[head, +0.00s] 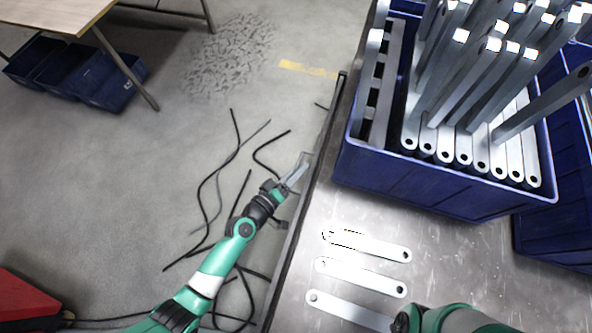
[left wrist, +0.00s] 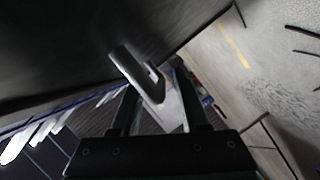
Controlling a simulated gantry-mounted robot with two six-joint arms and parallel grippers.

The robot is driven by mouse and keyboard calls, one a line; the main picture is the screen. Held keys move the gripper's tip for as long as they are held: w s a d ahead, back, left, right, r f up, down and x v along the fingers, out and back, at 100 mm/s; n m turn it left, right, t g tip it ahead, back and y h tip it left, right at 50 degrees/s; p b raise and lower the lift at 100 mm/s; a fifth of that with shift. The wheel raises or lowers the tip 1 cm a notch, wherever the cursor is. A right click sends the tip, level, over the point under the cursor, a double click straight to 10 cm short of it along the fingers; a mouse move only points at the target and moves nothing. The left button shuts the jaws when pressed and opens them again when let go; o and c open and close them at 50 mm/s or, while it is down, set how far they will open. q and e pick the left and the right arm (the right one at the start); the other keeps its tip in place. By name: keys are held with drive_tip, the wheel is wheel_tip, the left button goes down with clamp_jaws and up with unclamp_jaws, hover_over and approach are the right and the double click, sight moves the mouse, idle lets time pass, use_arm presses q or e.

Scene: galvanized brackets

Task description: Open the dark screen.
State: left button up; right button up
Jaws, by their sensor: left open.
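The dark screen (head: 317,165) shows nearly edge-on in the head view, as a long thin dark panel along the left edge of the metal table. In the left wrist view its dark face (left wrist: 60,50) fills the upper left, with a pale metal handle (left wrist: 138,76) on it. My left gripper (head: 299,170) is at the screen's left side. It is open, and in the left wrist view the handle appears between its fingers (left wrist: 158,112). I cannot tell whether either finger touches it. My right arm shows only as a green link at the lower right; its gripper is out of view.
Several flat galvanized brackets (head: 367,246) lie on the metal table (head: 460,270). A blue crate (head: 430,190) full of upright brackets stands behind them, with another blue crate (head: 555,235) at right. Black cables (head: 205,200) lie on the floor at left. A wooden table (head: 50,12) stands at upper left.

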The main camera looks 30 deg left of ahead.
use_arm(q)
clamp_jaws()
idle(1.4)
